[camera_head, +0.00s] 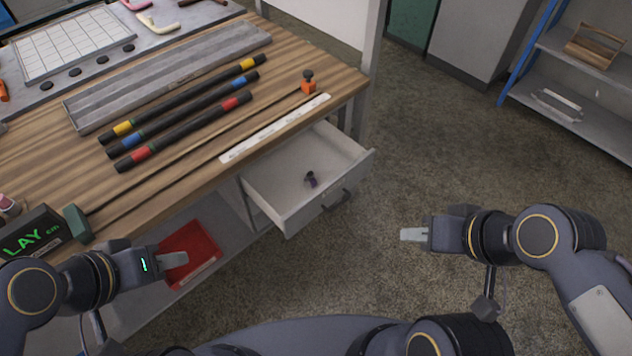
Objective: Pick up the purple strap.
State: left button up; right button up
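A small dark purple strap (311,179) lies in the open drawer (283,214) under the workbench, near the middle of the drawer floor. It is small, and its exact shape is hard to make out. My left gripper (175,259) is at the lower left, to the left of the drawer and apart from the strap. My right gripper (412,235) is to the right of the drawer, over the floor, with nothing seen in it. The fingers of each gripper overlap from this angle, so I cannot tell the gap between them.
The wooden workbench (340,84) holds several banded black hoses (190,122), a grey tray (180,75), a white ruler strip (275,130) and a long thin rod. A red item (190,250) lies on the lower shelf. Open floor (440,150) lies right of the drawer.

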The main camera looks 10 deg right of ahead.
aim_at(310, 176)
jog(key=u, duration=3.1)
jog(key=z, duration=3.3)
jog(key=i+l+u, duration=0.25)
jog(key=i+l, duration=0.15)
jog(key=l, duration=0.25)
jog(key=i+l+u, duration=0.15)
jog(key=l, duration=0.2)
jog(key=i+l+u, duration=0.15)
jog(key=l, duration=0.2)
jog(key=i+l+u, duration=0.15)
jog(key=l, duration=0.25)
jog(key=i+l+u, duration=0.1)
jog(key=l, duration=0.25)
jog(key=i+l+u, duration=0.15)
jog(key=l, duration=0.3)
